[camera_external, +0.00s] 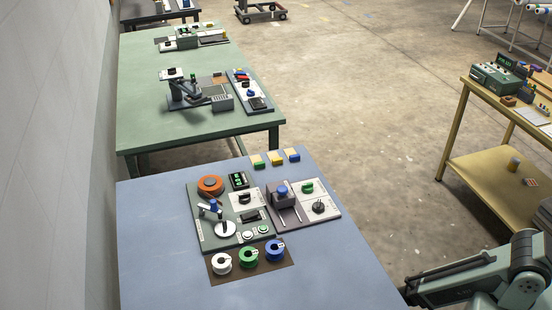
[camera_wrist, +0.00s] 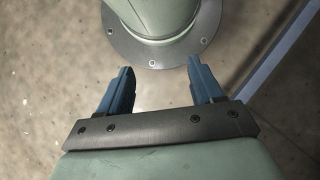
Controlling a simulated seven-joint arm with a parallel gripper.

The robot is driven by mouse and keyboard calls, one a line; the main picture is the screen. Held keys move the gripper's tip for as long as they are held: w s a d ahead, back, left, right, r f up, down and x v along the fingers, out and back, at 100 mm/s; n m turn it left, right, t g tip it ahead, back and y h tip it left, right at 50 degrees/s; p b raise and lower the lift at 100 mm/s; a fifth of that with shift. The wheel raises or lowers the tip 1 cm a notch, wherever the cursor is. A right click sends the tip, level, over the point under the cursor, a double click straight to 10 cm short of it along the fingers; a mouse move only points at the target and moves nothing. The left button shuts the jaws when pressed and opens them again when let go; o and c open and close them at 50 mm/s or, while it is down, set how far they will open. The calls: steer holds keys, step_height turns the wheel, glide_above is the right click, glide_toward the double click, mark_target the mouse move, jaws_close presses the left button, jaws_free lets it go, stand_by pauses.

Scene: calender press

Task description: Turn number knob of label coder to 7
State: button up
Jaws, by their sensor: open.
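A grey-green panel (camera_external: 205,232) lies on the blue table and carries an orange disc (camera_external: 210,185), a small display with green digits (camera_external: 239,180), a black knob (camera_external: 245,198) and a lever. A lighter panel beside it (camera_external: 328,228) has a green knob (camera_external: 307,187) and a dark round knob (camera_external: 319,207). I cannot tell which is the label coder's number knob; dial markings are too small to read. My gripper (camera_wrist: 160,75) is open and empty in the wrist view, over the floor near my base. My arm shows at the lower right of the external view, away from the panels.
White, green and blue spools (camera_external: 249,255) sit at the panel's front edge. Several small coloured blocks (camera_external: 274,158) lie behind. A green table (camera_external: 160,118) with devices stands beyond. A yellow table (camera_external: 477,150) with a green instrument (camera_external: 497,77) stands right. The blue table's front is clear.

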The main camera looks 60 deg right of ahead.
steer(key=w+d+r+t, duration=0.2)
steer(key=w+d+r, duration=0.15)
steer(key=w, duration=0.55)
steer(key=w+d+r+t, duration=0.2)
steer(key=w+d+r, duration=0.15)
steer(key=w, duration=0.55)
steer(key=w+d+r+t, duration=0.2)
steer(key=w+d+r, duration=0.15)
steer(key=w, duration=0.65)
steer(key=w+d+r+n+t, duration=0.1)
steer(key=w+d+r+t, duration=0.1)
steer(key=w+d+r, duration=0.7)
steer(key=w+d+r+n+t, duration=0.1)
steer(key=w+d+r+t, duration=0.1)
steer(key=w+d+r, duration=0.7)
step_height(320, 180, up, 31)
steer(key=n+y, duration=0.3)
steer(key=n, duration=0.4)
glide_above(308, 184)
steer(key=s+d, duration=0.4)
steer(key=x, duration=1.3)
steer(key=shift+s, duration=0.1)
steer(key=shift+c, duration=0.4)
steer(key=c, duration=0.9)
